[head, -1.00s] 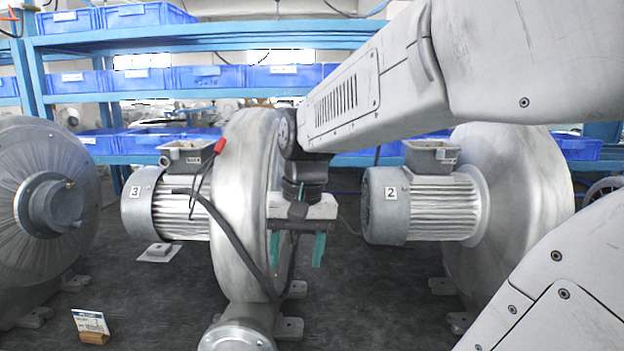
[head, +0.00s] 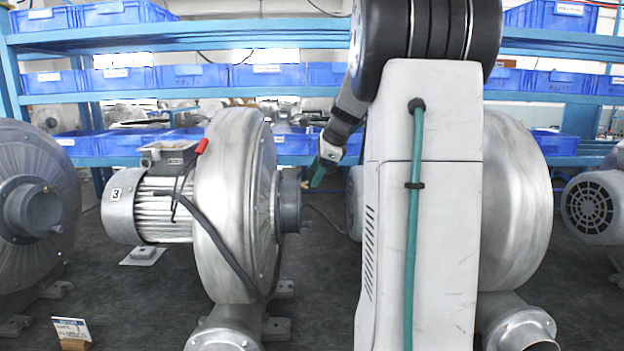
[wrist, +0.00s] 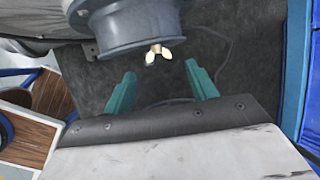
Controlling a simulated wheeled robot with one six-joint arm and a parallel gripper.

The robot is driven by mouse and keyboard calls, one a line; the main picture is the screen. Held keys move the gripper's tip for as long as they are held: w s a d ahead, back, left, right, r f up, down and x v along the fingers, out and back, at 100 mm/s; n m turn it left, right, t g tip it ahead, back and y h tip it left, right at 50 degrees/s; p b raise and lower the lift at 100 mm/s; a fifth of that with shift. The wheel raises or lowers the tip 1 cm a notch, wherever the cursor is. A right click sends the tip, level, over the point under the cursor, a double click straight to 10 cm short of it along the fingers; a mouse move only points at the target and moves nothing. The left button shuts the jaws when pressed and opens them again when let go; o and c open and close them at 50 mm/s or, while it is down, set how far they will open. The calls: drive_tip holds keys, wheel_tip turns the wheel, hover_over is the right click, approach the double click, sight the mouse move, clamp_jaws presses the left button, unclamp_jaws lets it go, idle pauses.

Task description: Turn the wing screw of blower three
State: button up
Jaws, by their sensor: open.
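Blower three (head: 235,205) stands left of centre in the head view, a silver drum housing with a motor (head: 165,210) labelled 3. Its grey inlet pipe (head: 290,203) points right, and it also shows at the top of the wrist view (wrist: 125,30). A small pale brass wing screw (wrist: 158,52) sits on the pipe's lower edge in the wrist view. My gripper (wrist: 160,73) is open, its teal fingers apart, with the wing screw just beyond the gap and nothing between them. In the head view my gripper (head: 320,175) is right of the pipe, small and partly hidden.
Another blower (head: 515,205) stands at the right, partly hidden behind my arm. A further blower (head: 35,205) is at the far left. Blue shelves with bins (head: 190,78) run behind. A small card (head: 72,330) stands on the dark bench at the front left.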

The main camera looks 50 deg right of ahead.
sight(305, 185)
drive_tip(key=shift+x, duration=1.45)
drive_tip(key=c, duration=1)
drive_tip(key=shift+a, duration=0.1)
